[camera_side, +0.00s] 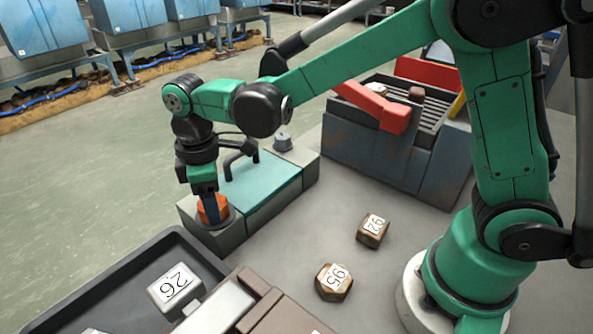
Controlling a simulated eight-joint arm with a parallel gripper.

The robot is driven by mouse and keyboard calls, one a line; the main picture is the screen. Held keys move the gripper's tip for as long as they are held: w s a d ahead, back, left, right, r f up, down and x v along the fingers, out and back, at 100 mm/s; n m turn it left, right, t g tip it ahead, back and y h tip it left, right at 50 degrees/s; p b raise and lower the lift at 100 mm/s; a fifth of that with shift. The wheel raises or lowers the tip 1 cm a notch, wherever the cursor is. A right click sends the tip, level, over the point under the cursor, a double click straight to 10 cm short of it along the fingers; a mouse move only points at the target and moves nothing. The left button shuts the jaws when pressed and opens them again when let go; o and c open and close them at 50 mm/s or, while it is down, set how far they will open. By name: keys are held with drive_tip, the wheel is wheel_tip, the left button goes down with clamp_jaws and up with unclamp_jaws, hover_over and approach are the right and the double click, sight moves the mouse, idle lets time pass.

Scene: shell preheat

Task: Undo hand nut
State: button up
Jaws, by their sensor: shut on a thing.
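An orange hand nut (213,209) sits on the near left end of a low grey-green block with a teal lid (262,180). My gripper (208,204) points straight down over this nut and is shut on it. The fingers hide part of the nut, and I cannot tell whether it is still seated on its stud. A black handle (240,158) stands on the teal lid. A grey knob (282,142) stands on the far end of the block.
A dark tray (205,254) at lower left holds a pale block marked 26 (173,288). Brown blocks marked 92 (373,230) and 95 (334,281) lie on the bench. A grill-topped machine (370,155) with red arms stands behind my arm.

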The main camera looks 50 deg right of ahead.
drive_tip(key=shift+n, duration=1.1)
drive_tip(key=o, duration=1.3)
drive_tip(key=shift+r, duration=0.1)
drive_tip(key=shift+r, duration=2.75)
drive_tip(key=s+d+m+t, duration=0.2)
drive_tip(key=s+d+m, duration=0.1)
drive_tip(key=d+m, duration=0.1)
drive_tip(key=s+d+m+t, duration=0.2)
drive_tip(key=d+m, duration=0.2)
drive_tip(key=m, duration=0.1)
drive_tip(key=s+d+m+t, duration=0.3)
drive_tip(key=d+m, duration=0.1)
drive_tip(key=shift+s+r, duration=0.25)
drive_tip(key=shift+s, duration=0.05)
